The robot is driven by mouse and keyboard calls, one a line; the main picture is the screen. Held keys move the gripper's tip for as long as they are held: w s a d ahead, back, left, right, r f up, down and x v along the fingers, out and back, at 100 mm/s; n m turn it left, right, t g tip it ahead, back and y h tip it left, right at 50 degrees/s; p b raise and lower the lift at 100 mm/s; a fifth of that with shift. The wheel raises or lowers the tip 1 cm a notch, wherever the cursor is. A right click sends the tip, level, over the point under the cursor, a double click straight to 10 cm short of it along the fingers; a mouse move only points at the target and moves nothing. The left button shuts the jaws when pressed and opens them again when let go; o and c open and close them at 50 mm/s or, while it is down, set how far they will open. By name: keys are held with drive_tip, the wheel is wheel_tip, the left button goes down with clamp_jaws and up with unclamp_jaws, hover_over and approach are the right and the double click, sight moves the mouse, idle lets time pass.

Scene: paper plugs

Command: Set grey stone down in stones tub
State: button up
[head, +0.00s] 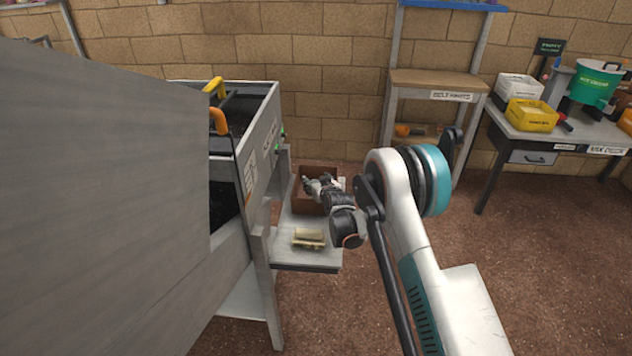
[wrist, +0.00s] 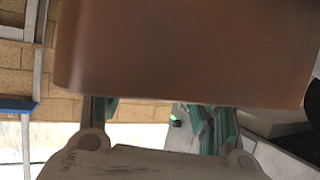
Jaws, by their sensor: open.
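A brown open-topped tub (head: 329,174), which I take to be the stones tub, stands on the low shelf beside the grey machine. In the head view my gripper (head: 307,184) is at the tub, with its fingers over or inside the opening. In the wrist view the tub's brown wall (wrist: 185,55) fills the upper middle and hides the ends of my fingers. The teal fingers are spread apart, and nothing shows between their visible parts. I cannot see the grey stone in either view; whether it lies in the tub is hidden.
The grey machine (head: 262,145) rises close on the left. A wooden bench (head: 437,82) and a table (head: 550,136) with boxes stand farther right. Open floor lies between.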

drive_tip(key=p+v, duration=0.3)
drive_tip(key=v, duration=0.8)
drive_tip(key=s+d+r+g+h, duration=0.1)
drive_tip(key=s+d+r, duration=0.15)
drive_tip(key=r, duration=0.55)
drive_tip(key=s+d+r, duration=0.2)
drive_tip(key=d+r, duration=0.2)
drive_tip(key=r, duration=0.4)
drive_tip(key=s+d+r+m+g+h, duration=0.1)
drive_tip(key=s+d+r, duration=0.2)
drive_tip(key=s+r, duration=0.2)
drive_tip(key=s+d+r+m+g, duration=0.1)
drive_tip(key=s+d+r, duration=0.2)
drive_tip(key=s+r, duration=0.2)
drive_tip(key=s+d+g+h, duration=0.1)
drive_tip(key=s+d, duration=0.2)
drive_tip(key=s, duration=0.7)
drive_tip(key=s+d+r+m+g, duration=0.1)
drive_tip(key=s+d, duration=0.2)
drive_tip(key=s, duration=0.7)
drive_tip(key=s+d+m+h, duration=0.1)
drive_tip(key=s+d, duration=0.2)
drive_tip(key=s, duration=0.8)
drive_tip(key=shift+d+r+g+h, duration=0.3)
drive_tip(key=shift+d+g, duration=0.1)
drive_tip(key=shift+s, duration=0.1)
